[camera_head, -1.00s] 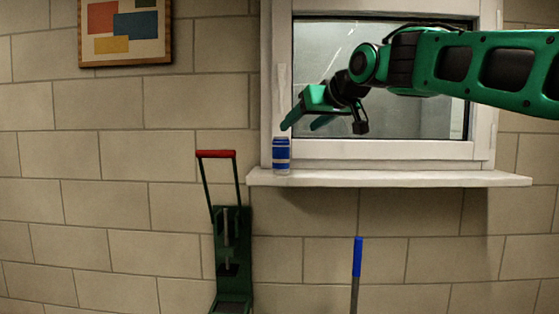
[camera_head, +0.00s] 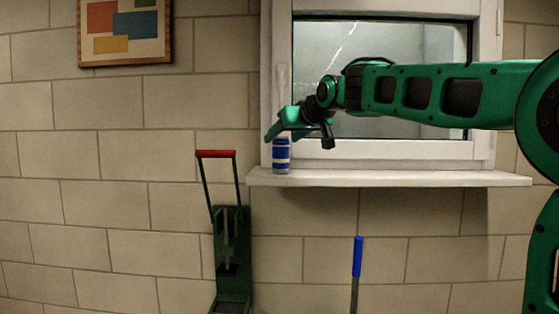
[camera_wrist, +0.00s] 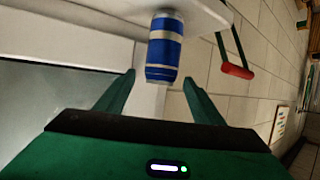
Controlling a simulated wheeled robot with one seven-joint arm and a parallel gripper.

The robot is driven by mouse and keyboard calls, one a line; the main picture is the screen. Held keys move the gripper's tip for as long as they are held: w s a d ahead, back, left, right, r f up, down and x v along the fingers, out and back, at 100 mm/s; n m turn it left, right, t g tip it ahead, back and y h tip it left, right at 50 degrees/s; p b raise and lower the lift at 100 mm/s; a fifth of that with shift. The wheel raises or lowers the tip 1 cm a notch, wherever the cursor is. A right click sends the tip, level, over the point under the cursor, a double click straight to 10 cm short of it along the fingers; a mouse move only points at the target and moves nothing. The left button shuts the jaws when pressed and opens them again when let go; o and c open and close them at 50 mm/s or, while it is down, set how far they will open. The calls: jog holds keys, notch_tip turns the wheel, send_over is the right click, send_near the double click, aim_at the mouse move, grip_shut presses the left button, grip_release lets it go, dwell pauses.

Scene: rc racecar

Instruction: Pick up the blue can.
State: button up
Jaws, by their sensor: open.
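The blue can (camera_head: 281,157) has white bands and stands upright at the left end of the white window sill (camera_head: 390,179). My gripper (camera_head: 283,133) is at the can's top in the head view, its fingers spread. In the wrist view the can (camera_wrist: 164,47) lies ahead, between the lines of the two open fingers, and its near end is a little beyond the fingertips (camera_wrist: 158,77). I see no finger touching it. Nothing is held.
A window (camera_head: 380,50) with a white frame is behind my arm. A green tool with a red handle (camera_head: 216,154) stands below left of the sill. A blue-topped pole (camera_head: 357,257) stands below it. A picture (camera_head: 125,32) hangs on the block wall at upper left.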

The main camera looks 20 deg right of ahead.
jog(key=shift+d, duration=0.1)
jog(key=c, duration=1.4)
jog(key=shift+r, duration=0.1)
